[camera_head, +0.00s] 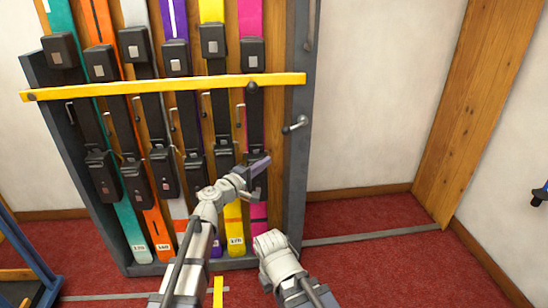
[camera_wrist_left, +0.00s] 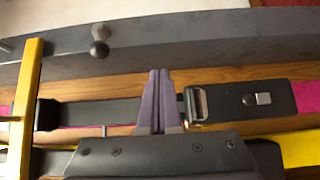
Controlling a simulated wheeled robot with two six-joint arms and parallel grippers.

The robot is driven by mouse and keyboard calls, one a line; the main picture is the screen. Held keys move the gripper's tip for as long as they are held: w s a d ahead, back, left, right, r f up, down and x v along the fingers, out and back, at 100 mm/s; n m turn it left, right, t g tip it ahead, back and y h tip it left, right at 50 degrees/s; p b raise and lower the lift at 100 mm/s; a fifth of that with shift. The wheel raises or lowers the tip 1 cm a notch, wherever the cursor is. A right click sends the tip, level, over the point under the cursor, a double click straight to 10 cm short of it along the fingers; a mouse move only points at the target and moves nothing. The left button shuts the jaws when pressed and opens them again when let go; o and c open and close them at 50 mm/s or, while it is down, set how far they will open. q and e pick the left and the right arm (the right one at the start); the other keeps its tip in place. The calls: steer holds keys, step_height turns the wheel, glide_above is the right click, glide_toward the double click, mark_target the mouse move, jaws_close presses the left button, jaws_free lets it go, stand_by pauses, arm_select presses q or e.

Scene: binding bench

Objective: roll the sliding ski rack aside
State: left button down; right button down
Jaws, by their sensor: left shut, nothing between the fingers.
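The sliding ski rack (camera_head: 297,190) stands against the wall, a dark grey frame with a wood back and several coloured skis strapped upright. A yellow bar (camera_head: 180,86) crosses its front. A small lever with a ball knob (camera_head: 295,124) sits on the right post; it also shows in the left wrist view (camera_wrist_left: 99,47). My left gripper (camera_head: 267,160) is shut and empty in front of the pink ski, below and left of the knob. In the left wrist view its purple fingers (camera_wrist_left: 158,75) are together. My right gripper is not seen; only part of my right arm shows.
A grey floor rail (camera_head: 370,236) runs right from the rack along bare wall towards a wooden post (camera_head: 470,110). Red carpet there is clear. A blue frame (camera_head: 30,265) stands at lower left. A dark object (camera_head: 540,195) shows at the right edge.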

arm_select(q)
glide_toward(289, 146)
steer(key=x, duration=0.5)
steer(key=shift+d+r, duration=0.1)
steer(key=shift+d, duration=0.2)
